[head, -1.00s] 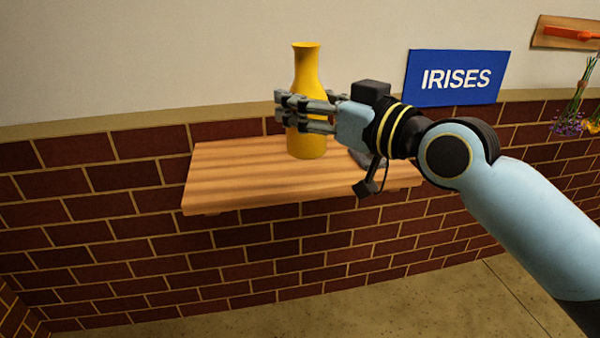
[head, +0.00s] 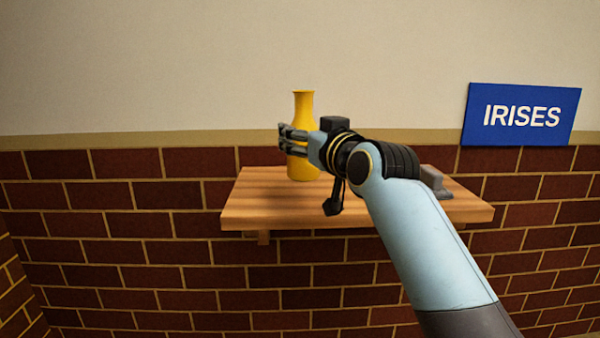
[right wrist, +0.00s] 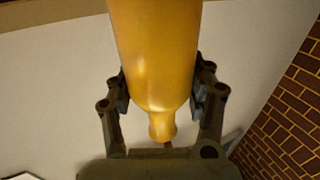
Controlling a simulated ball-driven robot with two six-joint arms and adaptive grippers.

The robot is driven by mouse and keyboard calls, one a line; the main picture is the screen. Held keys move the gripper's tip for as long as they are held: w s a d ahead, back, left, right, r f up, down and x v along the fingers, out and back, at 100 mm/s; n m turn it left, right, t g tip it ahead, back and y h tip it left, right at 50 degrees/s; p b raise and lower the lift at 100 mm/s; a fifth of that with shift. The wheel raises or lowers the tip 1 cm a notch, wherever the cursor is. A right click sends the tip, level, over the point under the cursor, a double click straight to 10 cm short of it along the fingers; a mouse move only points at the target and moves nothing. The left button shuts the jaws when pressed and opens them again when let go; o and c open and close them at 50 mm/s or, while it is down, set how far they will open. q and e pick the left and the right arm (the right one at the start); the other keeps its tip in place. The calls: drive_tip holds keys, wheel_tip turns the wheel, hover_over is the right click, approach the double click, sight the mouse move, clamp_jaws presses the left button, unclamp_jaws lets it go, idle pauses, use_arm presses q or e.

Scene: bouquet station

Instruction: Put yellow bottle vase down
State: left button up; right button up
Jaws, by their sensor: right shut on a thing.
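The yellow bottle vase (head: 303,107) is upright in the head view, over the left part of the wooden shelf (head: 400,203). My right gripper (head: 291,140) is shut around its middle. The vase's base shows just in front of the shelf's back part; I cannot tell whether it touches the wood. In the right wrist view the vase (right wrist: 157,50) fills the space between both fingers (right wrist: 160,95), with its neck toward the bottom of the picture. My left gripper is not in view.
A grey object (head: 435,182) stands on the right part of the shelf, partly behind my arm. A blue IRISES sign (head: 520,114) hangs on the wall at upper right. The shelf's left end and front strip are bare.

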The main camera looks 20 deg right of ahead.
sight(297, 161)
drive_tip(key=shift+w+a+f, duration=0.4)
drive_tip(key=shift+w, duration=0.3)
wheel_tip(297, 161, down, 4)
drive_tip(key=shift+f+b, duration=0.1)
drive_tip(key=shift+b, duration=0.9)
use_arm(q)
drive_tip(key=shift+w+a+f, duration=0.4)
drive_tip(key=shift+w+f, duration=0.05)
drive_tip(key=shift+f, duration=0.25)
use_arm(e)
drive_tip(key=o, duration=1.5)
